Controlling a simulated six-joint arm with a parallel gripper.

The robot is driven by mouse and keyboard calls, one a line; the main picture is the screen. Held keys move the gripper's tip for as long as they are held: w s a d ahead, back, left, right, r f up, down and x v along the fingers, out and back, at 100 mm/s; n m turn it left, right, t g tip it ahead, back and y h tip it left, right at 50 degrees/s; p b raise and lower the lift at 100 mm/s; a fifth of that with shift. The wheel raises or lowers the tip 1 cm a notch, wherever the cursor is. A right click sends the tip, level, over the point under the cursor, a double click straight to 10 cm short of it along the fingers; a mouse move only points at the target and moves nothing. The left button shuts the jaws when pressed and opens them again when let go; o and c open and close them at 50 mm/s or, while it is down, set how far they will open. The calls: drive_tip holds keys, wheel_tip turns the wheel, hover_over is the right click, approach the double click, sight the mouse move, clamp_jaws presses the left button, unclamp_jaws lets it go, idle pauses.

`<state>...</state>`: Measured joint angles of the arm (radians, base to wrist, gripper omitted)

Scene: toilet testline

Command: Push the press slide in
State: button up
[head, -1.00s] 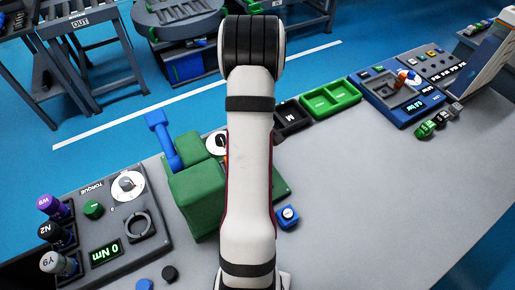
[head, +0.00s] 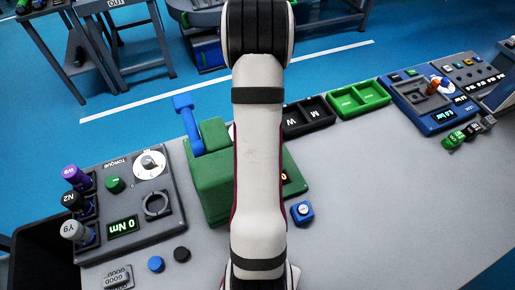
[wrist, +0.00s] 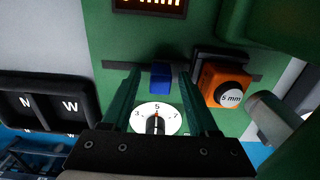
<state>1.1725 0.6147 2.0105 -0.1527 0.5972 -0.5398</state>
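The green press (head: 215,185) with its raised blue lever (head: 187,122) stands left of my arm in the head view; my arm hides part of it. In the wrist view, its green panel (wrist: 105,45) has a dark slot with a small blue block (wrist: 161,78), which may be the slide's tab. My gripper (wrist: 159,70) is open, with one green finger on each side of this block. I cannot tell whether they touch it. A white dial (wrist: 157,118) lies below. An orange block marked 5 mm (wrist: 222,84) is right of the fingers. The head view does not show my gripper.
The torque station (head: 130,205) is left of the press. Dark trays marked M and W (head: 308,115) and a green tray (head: 360,98) stand behind. The grey table front right (head: 400,210) is clear.

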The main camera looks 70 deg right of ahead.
wheel_tip(320, 180, up, 16)
drive_tip(key=shift+o, duration=0.2)
drive_tip(key=shift+s+f+m, duration=0.1)
drive_tip(key=shift+f+m, duration=0.05)
drive_tip(key=shift+m, duration=0.15)
drive_tip(key=s+d+f+m+t+y, duration=0.2)
drive_tip(key=s+d+m+t+y, duration=0.15)
drive_tip(key=m, duration=1.35)
drive_tip(key=x, duration=1.4)
drive_tip(key=shift+s+d+f, duration=0.15)
drive_tip(key=shift+d+f, duration=0.1)
drive_tip(key=shift+f, duration=0.2)
clamp_jaws()
